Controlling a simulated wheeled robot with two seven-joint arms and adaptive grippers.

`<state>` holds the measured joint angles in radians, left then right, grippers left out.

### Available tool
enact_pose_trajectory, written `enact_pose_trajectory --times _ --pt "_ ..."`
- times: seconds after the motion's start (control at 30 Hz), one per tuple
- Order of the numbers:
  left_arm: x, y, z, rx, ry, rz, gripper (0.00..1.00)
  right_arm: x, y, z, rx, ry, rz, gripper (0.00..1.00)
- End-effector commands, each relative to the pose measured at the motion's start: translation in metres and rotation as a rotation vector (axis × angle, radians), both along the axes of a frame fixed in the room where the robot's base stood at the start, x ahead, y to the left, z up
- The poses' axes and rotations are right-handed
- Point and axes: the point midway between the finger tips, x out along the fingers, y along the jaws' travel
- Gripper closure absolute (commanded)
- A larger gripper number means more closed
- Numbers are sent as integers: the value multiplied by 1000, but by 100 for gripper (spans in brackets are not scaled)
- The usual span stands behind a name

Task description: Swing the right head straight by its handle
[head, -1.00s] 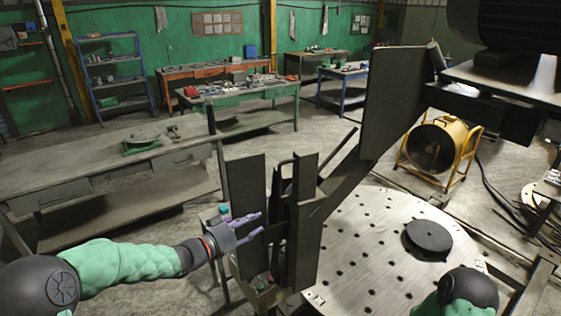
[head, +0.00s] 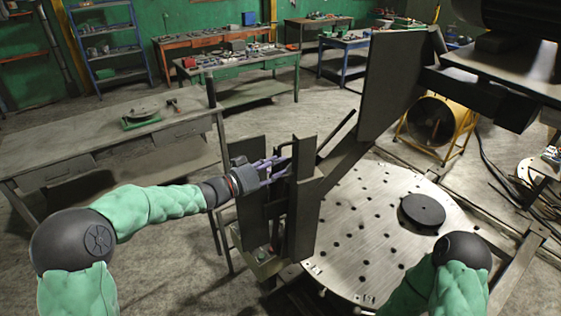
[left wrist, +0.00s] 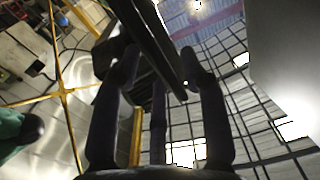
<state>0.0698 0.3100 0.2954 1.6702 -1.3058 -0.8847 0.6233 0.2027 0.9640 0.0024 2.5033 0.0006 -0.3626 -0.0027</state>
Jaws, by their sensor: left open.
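The head is a dark upright assembly of tall plates (head: 303,200) at the end of a slanted dark boom arm (head: 345,165), beside a round perforated table. My left gripper (head: 272,170) reaches in from the left, at the upper part of these plates, with its purple fingers in the gap between them. In the left wrist view, its fingers (left wrist: 160,95) are spread, and a long dark bar (left wrist: 150,35), perhaps the handle, runs between or just in front of them. I cannot tell if they touch it. My right gripper is out of view; only the right arm shows.
The perforated round table (head: 370,235) carries a black disc (head: 422,210). A yellow-framed fan (head: 437,122) stands behind. A grey workbench (head: 100,148) is at the left, with open floor in front of it. A large dark plate (head: 392,85) hangs over the middle.

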Motion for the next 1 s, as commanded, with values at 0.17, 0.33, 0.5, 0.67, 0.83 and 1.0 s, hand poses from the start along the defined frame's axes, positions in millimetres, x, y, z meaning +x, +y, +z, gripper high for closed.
enact_pose_trajectory --times 0.17,0.33,0.5,0.67,0.83,1.0 --pt "11 -12 0 0 0 0 57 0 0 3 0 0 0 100" --pt "13 -15 0 0 1 1 57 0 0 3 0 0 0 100" --pt "13 -15 0 -1 1 1 57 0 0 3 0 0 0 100" --pt "13 -15 0 -1 1 1 97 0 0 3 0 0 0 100" --pt "13 -14 0 0 0 1 100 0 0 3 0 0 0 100" --pt "7 -20 0 -1 0 -8 100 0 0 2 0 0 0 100"
